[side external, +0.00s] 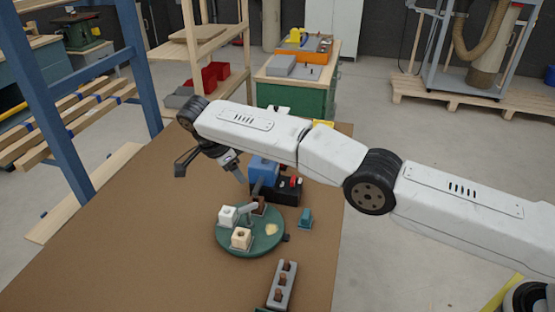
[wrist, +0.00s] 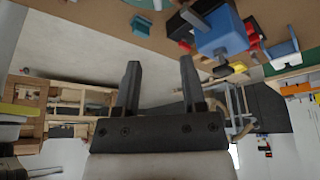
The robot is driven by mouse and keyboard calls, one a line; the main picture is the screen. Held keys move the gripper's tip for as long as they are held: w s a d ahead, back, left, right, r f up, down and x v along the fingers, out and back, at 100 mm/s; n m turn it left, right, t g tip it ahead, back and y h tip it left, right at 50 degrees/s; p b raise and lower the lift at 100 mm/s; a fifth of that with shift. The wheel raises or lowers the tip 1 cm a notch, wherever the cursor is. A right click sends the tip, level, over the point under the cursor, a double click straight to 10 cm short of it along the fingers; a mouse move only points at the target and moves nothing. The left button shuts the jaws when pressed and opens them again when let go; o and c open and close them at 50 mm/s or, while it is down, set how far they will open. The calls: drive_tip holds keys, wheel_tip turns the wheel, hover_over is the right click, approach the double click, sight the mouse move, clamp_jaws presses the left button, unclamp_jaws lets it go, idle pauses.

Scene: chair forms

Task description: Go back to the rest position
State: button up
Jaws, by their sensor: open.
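My gripper (wrist: 160,70) is open in the wrist view, with its two dark fingers apart and nothing between them. In the side external view it hangs from the wrist above the brown table (side external: 130,235), behind and left of a round green turntable (side external: 252,248). A blue device (side external: 264,171) stands close by in that view and also shows in the wrist view (wrist: 222,32). The turntable carries two pale blocks, one at the left (side external: 227,216) and one at the front (side external: 241,239). My upper arm hides part of the table's far end.
A grey rack with brown pegs (side external: 283,287) lies at the table's front. A teal block (side external: 305,217) stands right of the turntable. A green cabinet (side external: 300,102) stands beyond the table, and a blue frame post (side external: 140,65) rises at left. The table's left side is clear.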

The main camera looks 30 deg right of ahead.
drive_tip(key=s+d+r+n+y, duration=0.1)
drive_tip(key=s+d+r+n, duration=0.1)
drive_tip(key=d+n, duration=0.4)
drive_tip(key=s+d+r+n+y, duration=0.15)
drive_tip(key=d+n, duration=0.25)
drive_tip(key=d, duration=0.4)
drive_tip(key=s+d+f+n+t+y, duration=0.1)
drive_tip(key=s+d+n, duration=0.3)
drive_tip(key=s, duration=0.9)
drive_tip(key=s+d+f+n+t+y, duration=0.1)
drive_tip(key=s+d+f+n, duration=0.1)
drive_tip(key=s+d, duration=0.5)
drive_tip(key=s+n, duration=0.1)
drive_tip(key=s, duration=0.5)
drive_tip(key=shift+d+n+t, duration=0.3)
drive_tip(key=shift+n, duration=0.1)
